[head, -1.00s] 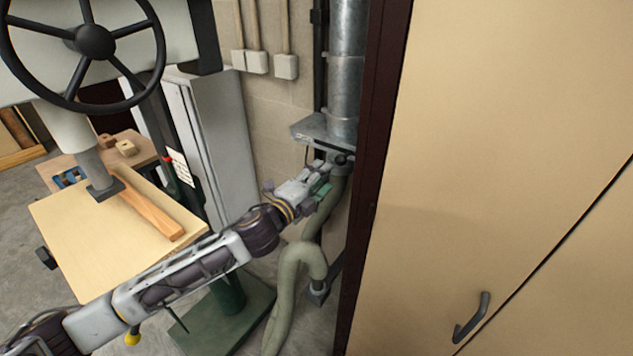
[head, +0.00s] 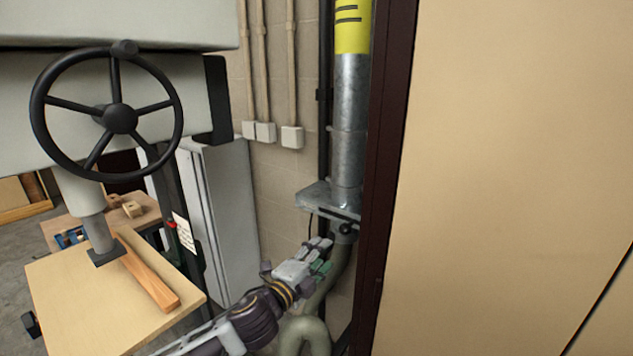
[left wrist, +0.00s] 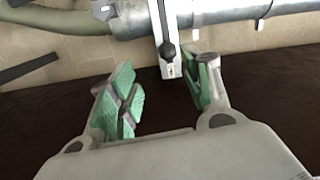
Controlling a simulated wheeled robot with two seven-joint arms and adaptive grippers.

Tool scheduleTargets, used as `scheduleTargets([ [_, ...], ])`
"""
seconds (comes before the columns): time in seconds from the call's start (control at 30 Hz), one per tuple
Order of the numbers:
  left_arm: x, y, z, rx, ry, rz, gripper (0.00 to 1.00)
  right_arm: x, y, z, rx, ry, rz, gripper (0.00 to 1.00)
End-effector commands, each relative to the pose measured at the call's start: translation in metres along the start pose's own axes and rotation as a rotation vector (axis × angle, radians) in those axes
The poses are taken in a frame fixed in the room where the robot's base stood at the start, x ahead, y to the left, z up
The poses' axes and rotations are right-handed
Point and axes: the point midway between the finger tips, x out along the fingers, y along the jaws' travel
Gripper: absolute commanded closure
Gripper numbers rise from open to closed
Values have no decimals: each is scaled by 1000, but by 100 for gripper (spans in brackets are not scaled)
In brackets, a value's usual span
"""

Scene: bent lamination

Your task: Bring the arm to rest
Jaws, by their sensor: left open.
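My left gripper (head: 322,257) reaches in from the bottom of the head view, in front of the flexible hose and below the blast gate on the metal duct (head: 350,130). In the left wrist view its green-padded fingers (left wrist: 165,92) are apart with nothing between them. The gate plate (head: 325,202) also shows in the head view. My right gripper is in neither view.
A tan cabinet (head: 500,170) with a dark edge fills the right side. A machine with a black handwheel (head: 120,118) and a wooden table (head: 100,310) bearing a wood bar (head: 148,275) stands at left. The pale green hose (head: 305,332) hangs below the duct.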

Motion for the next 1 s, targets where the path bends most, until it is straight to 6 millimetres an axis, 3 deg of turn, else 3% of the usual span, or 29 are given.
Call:
scheduleTargets([
  [0.57,-44,51,23,-460,-251,131,52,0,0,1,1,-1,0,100],
  [1.0,-101,108,51,-795,-493,256,52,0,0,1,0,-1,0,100],
])
